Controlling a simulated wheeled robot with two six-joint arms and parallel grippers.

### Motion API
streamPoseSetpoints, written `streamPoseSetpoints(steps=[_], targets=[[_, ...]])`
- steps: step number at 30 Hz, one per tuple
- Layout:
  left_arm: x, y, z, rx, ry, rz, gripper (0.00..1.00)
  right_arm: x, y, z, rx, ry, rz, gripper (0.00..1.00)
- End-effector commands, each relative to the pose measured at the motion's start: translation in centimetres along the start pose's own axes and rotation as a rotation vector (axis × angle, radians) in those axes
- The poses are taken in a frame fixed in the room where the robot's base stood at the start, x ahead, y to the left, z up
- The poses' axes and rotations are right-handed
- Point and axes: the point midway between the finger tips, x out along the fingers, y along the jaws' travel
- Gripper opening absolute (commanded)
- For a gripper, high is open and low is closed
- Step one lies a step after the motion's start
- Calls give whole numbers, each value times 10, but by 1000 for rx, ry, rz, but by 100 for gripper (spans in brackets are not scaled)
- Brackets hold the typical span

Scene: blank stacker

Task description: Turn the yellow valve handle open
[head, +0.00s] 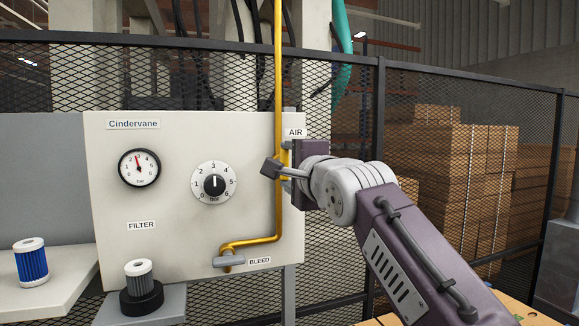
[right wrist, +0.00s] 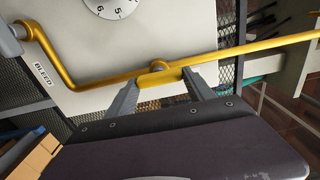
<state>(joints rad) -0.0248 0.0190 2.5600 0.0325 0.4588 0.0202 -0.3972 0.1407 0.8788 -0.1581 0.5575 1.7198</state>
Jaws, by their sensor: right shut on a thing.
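The yellow valve handle (right wrist: 160,77) is a short flat bar at the yellow pipe, below the AIR label on the panel. In the right wrist view it lies roughly along the pipe. My right gripper (right wrist: 163,83) is shut on it, with one finger at each end of the visible bar. In the head view the right gripper (head: 287,165) is at the panel's right edge, and its wrist hides most of the handle (head: 285,158). My left gripper is not in view.
The yellow pipe (head: 278,90) runs down the panel (head: 190,245) to a grey BLEED handle (head: 229,260). A gauge (head: 139,168) and a dial (head: 214,185) sit left of it. A blue filter (head: 31,262) stands on a left shelf. Mesh fencing (head: 345,245) stands behind.

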Motion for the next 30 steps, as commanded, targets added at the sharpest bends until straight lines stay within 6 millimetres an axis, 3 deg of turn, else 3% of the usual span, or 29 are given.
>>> streamPoseSetpoints(steps=[5, 6, 8, 18, 24, 30], targets=[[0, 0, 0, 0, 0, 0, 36, 0, -1, 0, 3, -1, -3, 21], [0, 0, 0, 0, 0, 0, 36, 0, -1, 0, 3, -1, -3, 73], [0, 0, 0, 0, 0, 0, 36, 0, -1, 0, 3, -1, -3, 84], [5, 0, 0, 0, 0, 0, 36, -6, 1, 0, 1, -1, -3, 84], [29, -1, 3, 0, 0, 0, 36, -48, 5, 0, 2, -2, -5, 84], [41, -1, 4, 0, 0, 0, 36, -82, 2, 0, 2, -1, -4, 84]])
